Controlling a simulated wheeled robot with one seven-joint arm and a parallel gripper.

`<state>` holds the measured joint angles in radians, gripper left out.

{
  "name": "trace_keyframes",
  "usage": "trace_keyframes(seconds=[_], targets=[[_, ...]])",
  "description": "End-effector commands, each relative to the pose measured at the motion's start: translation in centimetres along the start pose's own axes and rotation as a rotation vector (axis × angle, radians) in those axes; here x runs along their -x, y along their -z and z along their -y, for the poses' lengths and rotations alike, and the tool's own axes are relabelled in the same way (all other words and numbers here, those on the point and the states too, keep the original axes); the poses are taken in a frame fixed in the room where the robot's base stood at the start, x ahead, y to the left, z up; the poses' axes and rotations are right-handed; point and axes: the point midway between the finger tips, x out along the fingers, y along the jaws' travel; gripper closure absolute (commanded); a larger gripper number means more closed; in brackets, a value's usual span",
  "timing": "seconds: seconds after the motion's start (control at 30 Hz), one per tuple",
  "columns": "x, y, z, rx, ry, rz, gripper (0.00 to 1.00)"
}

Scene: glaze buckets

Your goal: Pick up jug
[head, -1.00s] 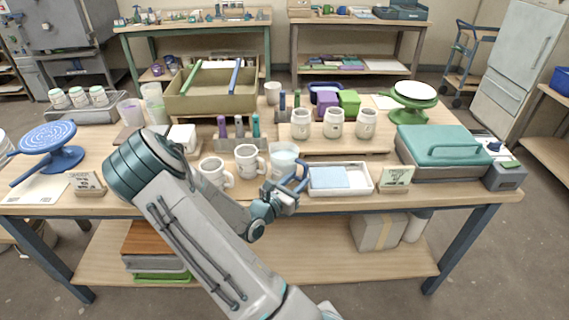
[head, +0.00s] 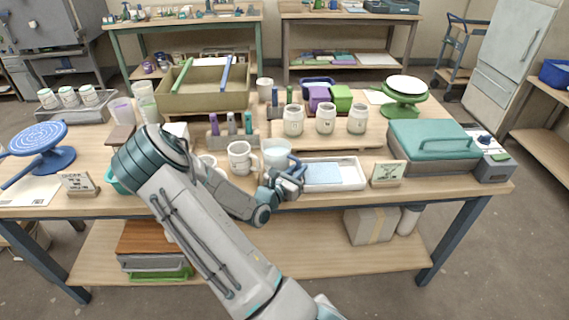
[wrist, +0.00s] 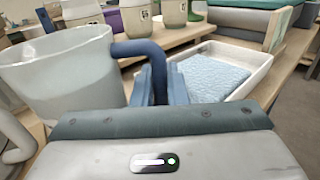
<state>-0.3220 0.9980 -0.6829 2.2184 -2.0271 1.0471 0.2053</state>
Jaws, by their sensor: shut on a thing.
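The jug (head: 276,152) is a pale, translucent vessel with a blue handle, near the front edge of the workbench. In the wrist view the jug (wrist: 58,88) fills the left side, upright, with its blue handle (wrist: 140,48) reaching right and down between my fingers. My gripper (head: 288,177) is at the jug's right front side, shut on the handle. In the wrist view my gripper (wrist: 155,85) shows its blue fingers against the handle. I cannot tell whether the jug's base touches the table, as its bottom is hidden.
A white tray (head: 360,183) with a blue cloth (wrist: 213,77) lies close on the right. A white mug (head: 240,158) stands close on the left. Several labelled jars, one a white jar (head: 293,121), stand behind. A small sign (head: 388,174) stands right of the tray.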

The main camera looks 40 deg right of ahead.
Motion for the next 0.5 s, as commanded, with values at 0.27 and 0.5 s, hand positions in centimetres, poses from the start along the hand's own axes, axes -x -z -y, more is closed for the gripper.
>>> trace_keyframes(seconds=[0.27, 0.5], targets=[[0.1, -0.1, 0.1, 0.006, 0.001, -0.005, 1.00], [0.0, -1.4, 0.0, 0.004, 0.000, -0.004, 1.00]])
